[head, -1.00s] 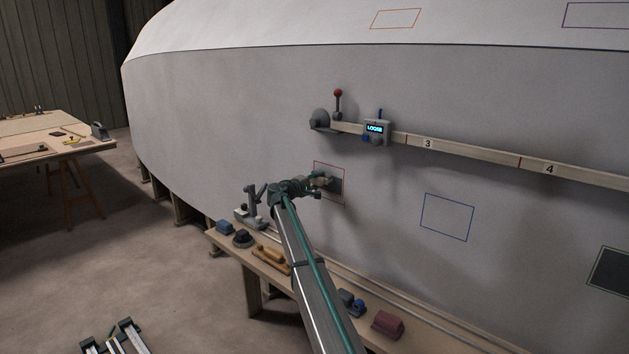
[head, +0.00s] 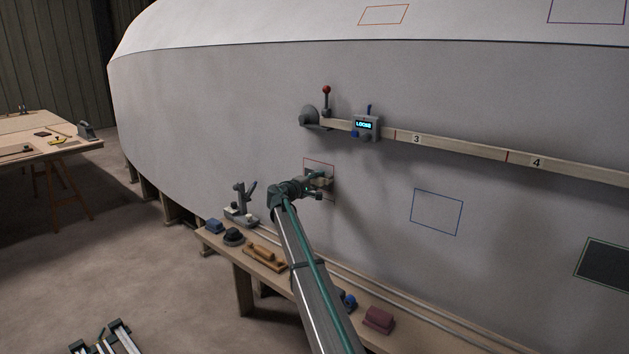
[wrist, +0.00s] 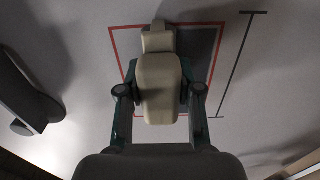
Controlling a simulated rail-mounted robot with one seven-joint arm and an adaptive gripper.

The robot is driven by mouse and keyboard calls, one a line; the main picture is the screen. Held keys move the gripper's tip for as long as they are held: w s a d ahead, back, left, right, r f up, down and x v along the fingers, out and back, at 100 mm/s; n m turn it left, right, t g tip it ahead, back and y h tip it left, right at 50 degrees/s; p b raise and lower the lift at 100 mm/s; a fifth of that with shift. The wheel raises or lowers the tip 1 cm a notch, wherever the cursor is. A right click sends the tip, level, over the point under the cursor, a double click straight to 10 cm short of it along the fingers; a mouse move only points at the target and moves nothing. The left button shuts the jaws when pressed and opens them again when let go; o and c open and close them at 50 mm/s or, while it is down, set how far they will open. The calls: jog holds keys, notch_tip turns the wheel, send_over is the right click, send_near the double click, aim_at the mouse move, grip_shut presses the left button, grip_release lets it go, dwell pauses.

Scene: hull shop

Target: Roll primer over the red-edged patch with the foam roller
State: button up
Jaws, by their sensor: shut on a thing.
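The red-edged patch (wrist: 130,50) is on the pale hull. In the wrist view its left part is light and its right part is dark grey; in the head view (head: 318,161) my arm covers much of it. My gripper (wrist: 158,100) is shut on a beige tool, which I take to be the foam roller (wrist: 160,75). The tool's far end reaches over the top edge of the patch in the wrist view. Its underside is hidden, so I cannot tell whether it touches the hull. My gripper also shows in front of the patch in the head view (head: 316,186).
A numbered batten (head: 460,148) runs along the hull above, with a display reading LOOSE (head: 366,126) and a red-knobbed lever (head: 326,92). A bench (head: 225,247) below holds several tools. A blue-edged patch (head: 437,212) and a dark green-edged one (head: 606,265) lie right.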

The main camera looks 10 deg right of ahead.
aim_at(326, 182)
jog(key=shift+s+d, duration=1.15)
jog(key=shift+s, duration=0.25)
jog(key=shift+d+r, duration=0.1)
jog(key=shift+r, duration=0.7)
jog(key=shift+w+a+r, duration=0.2)
jog(key=shift+w+a, duration=0.85)
jog(key=shift+w, duration=0.2)
jog(key=shift+w+a+f+b, duration=0.15)
jog(key=shift+w+a+b, duration=0.4)
jog(key=shift+w+a, duration=0.45)
jog(key=shift+w+a+b, duration=0.15)
jog(key=shift+w+a, duration=0.8)
jog(key=shift+w, duration=0.25)
jog(key=shift+w+a+b, duration=0.15)
jog(key=shift+w+a, duration=0.75)
jog(key=shift+w, duration=0.25)
jog(key=shift+w+a+b, duration=0.15)
jog(key=shift+w+a, duration=0.8)
jog(key=shift+w, duration=0.25)
jog(key=o, duration=0.4)
jog(key=c, duration=0.4)
